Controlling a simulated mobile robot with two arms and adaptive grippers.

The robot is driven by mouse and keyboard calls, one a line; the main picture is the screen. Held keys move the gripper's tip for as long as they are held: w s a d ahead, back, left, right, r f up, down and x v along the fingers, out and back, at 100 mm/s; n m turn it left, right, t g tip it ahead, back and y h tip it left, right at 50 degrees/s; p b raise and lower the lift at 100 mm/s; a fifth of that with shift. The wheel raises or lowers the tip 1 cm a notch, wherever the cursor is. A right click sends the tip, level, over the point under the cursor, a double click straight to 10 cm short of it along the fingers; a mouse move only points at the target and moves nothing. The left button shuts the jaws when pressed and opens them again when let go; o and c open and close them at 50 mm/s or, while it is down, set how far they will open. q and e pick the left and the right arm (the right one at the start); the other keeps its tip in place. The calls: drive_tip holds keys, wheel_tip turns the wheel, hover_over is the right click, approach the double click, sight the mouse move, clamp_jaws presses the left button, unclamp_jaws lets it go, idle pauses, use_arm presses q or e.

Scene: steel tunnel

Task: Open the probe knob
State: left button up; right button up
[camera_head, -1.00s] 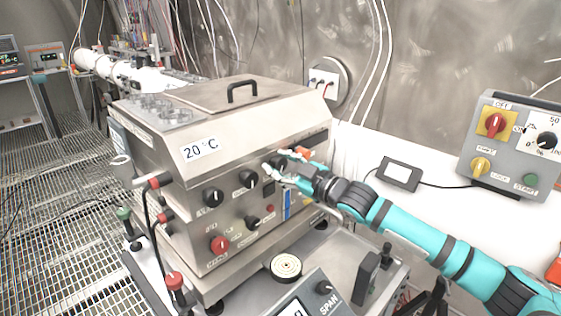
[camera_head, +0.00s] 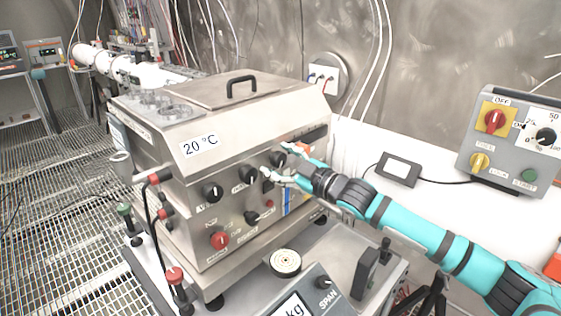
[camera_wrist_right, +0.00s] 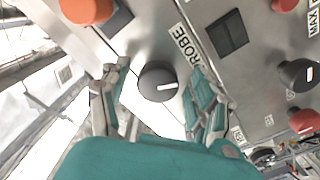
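The probe knob (camera_wrist_right: 157,82) is a round black knob with a white pointer line, on the steel front panel beside the label PROBE (camera_wrist_right: 187,45). In the wrist view its line points to the right. In the head view the knob (camera_head: 278,158) shows near the panel's upper right, between my fingers. My right gripper (camera_wrist_right: 158,88) is open, with one finger on each side of the knob and a visible gap to each. In the head view my right gripper (camera_head: 276,160) reaches the panel from the right. My left gripper is not in view.
More black knobs (camera_head: 212,192) and a red knob (camera_head: 219,240) sit on the same panel. An orange knob (camera_wrist_right: 87,8) is close by in the wrist view. A scale (camera_head: 300,300) stands in front of the steel box, and a grey control box (camera_head: 510,150) is at the right.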

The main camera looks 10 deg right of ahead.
drive_tip(key=shift+r, duration=0.1)
drive_tip(key=shift+s+d, duration=0.1)
drive_tip(key=shift+s, duration=0.1)
drive_tip(key=v, duration=1.1)
drive_tip(key=shift+s+d, duration=0.25)
